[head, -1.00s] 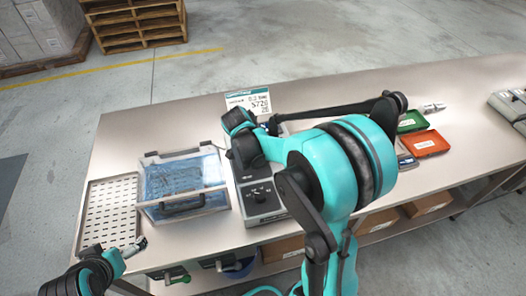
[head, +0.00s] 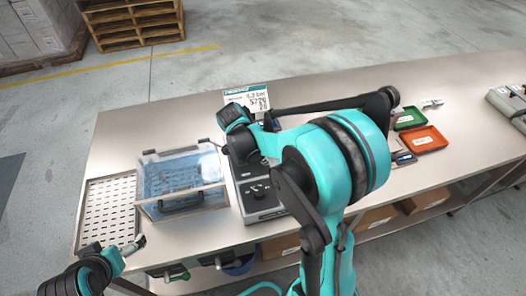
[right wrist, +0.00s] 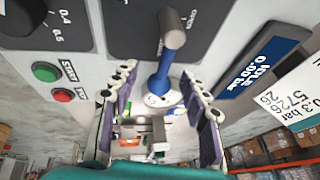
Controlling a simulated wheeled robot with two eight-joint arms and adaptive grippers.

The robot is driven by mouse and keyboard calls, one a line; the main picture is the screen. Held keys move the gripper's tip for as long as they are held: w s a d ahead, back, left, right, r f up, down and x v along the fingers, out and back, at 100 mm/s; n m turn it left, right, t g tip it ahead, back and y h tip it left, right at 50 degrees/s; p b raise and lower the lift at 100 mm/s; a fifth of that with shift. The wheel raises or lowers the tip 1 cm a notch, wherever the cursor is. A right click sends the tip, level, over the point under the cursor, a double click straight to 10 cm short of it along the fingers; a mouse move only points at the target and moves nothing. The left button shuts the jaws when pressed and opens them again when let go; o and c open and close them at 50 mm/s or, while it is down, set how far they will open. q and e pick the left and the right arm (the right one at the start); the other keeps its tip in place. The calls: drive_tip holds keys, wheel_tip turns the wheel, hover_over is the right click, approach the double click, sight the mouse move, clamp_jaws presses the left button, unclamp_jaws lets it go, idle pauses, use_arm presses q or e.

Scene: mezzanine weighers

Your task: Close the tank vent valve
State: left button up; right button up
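The vent valve's blue lever (right wrist: 160,84) with a grey end shows in the right wrist view, on a white base below a dark panel with lettering that seems to read OPEN. My right gripper (right wrist: 158,72) is open, one finger on each side of the lever; I see no clear contact. In the head view my right arm hides that gripper and the valve. The clear tank (head: 152,207) with blue water stands on the bench beside the grey control box (head: 262,215). My left gripper (head: 136,244) is near the bench's front left; its fingers are too small to read.
A green START button (right wrist: 46,72) and red STOP button (right wrist: 62,95) sit left of the right gripper. A display (right wrist: 262,62) reads IDLE 0.00 bar. A perforated tray (head: 108,215) lies left of the tank; green and red trays (head: 424,138) lie right.

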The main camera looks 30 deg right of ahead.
drive_tip(key=v, duration=1.2)
idle(0.3)
drive_tip(key=s+a+f+n+t+y+b, duration=0.1)
drive_tip(key=s+a+f+n+t+y, duration=0.1)
drive_tip(key=s+n, duration=0.4)
drive_tip(key=s+a+f+n+t+y+b, duration=0.1)
drive_tip(key=s+a+f+n+t+y, duration=0.2)
drive_tip(key=s+n, duration=0.4)
drive_tip(key=shift+s+a+n+t+b, duration=0.3)
drive_tip(key=shift+a+n+t, duration=0.75)
drive_tip(key=shift+n, duration=3.25)
drive_tip(key=shift+a+f+g, duration=0.1)
drive_tip(key=shift+a+g, duration=0.2)
drive_tip(key=shift+g, duration=0.05)
